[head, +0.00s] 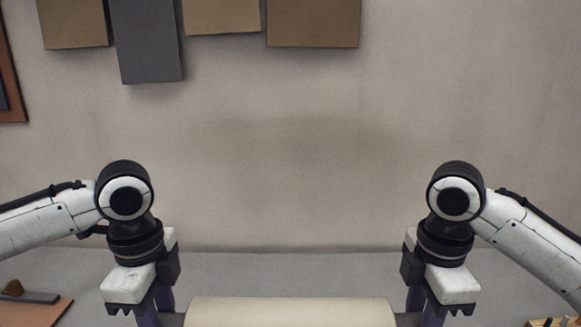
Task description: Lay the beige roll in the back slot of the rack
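The beige roll (290,312) lies crosswise at the bottom edge of the head view, its lower part cut off. Short dark ends stick out on both its sides. My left gripper (156,312) points down at the roll's left end, and my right gripper (426,312) points down at its right end. Purple parts, which look like fingers, show below each gripper body beside the dark ends. The fingertips are out of frame, so I cannot tell whether they are closed on the ends. I cannot make out the rack or its back slot.
A grey surface (290,272) runs along the foot of a plain beige wall (290,150). Brown and grey panels (150,40) hang high on the wall. A brown board (35,312) with small items lies at lower left. A wooden item (550,321) shows at lower right.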

